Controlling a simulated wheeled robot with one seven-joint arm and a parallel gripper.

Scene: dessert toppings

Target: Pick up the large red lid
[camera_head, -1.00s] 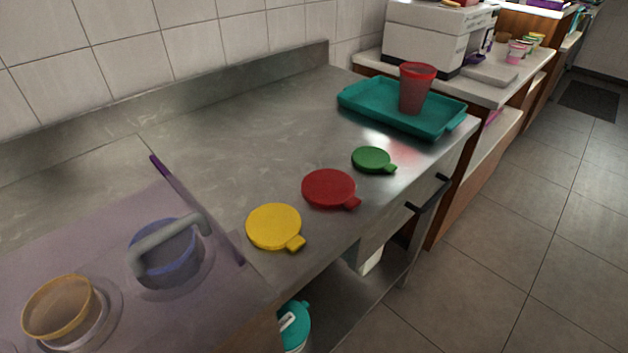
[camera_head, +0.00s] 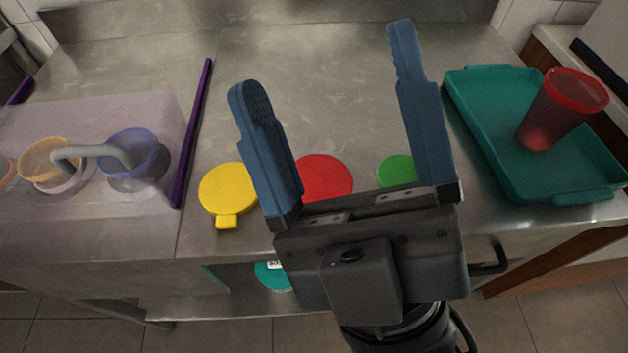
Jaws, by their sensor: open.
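The large red lid (camera_head: 326,176) lies flat on the steel counter between the yellow lid and the green lid. Its lower and left parts are hidden behind my gripper. My gripper (camera_head: 323,62) is open and empty, with two blue fingers spread wide. In the picture it overlaps the front of the counter, its left finger crossing the left edge of the red lid. The fingertips point toward the back of the counter, past the lid. I cannot tell the gripper's exact height above it.
A yellow lid (camera_head: 228,189) lies left of the red lid, a green lid (camera_head: 397,170) right. A teal tray (camera_head: 480,130) holds a red cup (camera_head: 562,108) at the right. A clear purple-edged cover (camera_head: 195,130) with cups stands left. The counter's back middle is clear.

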